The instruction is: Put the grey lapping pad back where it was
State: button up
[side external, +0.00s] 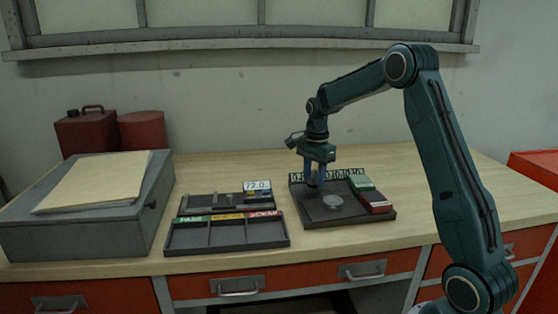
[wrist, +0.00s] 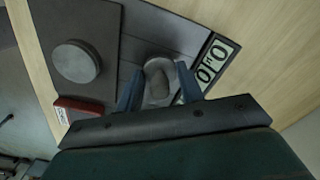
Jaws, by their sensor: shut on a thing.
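My gripper (side external: 316,187) points down over the back left part of the dark tray (side external: 350,216). In the wrist view its two blue fingers (wrist: 158,88) are closed on the sides of a grey, rounded piece (wrist: 158,78), which I take to be the grey lapping pad.
To the left are a three-part bin (side external: 225,237), a display reading 72.0 (side external: 257,186) and a grey case (side external: 85,222).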

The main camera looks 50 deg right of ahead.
aim_at(315, 170)
jog(key=shift+f, duration=0.7)
jog(key=shift+f, duration=0.15)
jog(key=o, duration=0.9)
jog(key=shift+o, duration=0.2)
notch_tip(315, 170, up, 12)
jog(key=shift+r, duration=0.2)
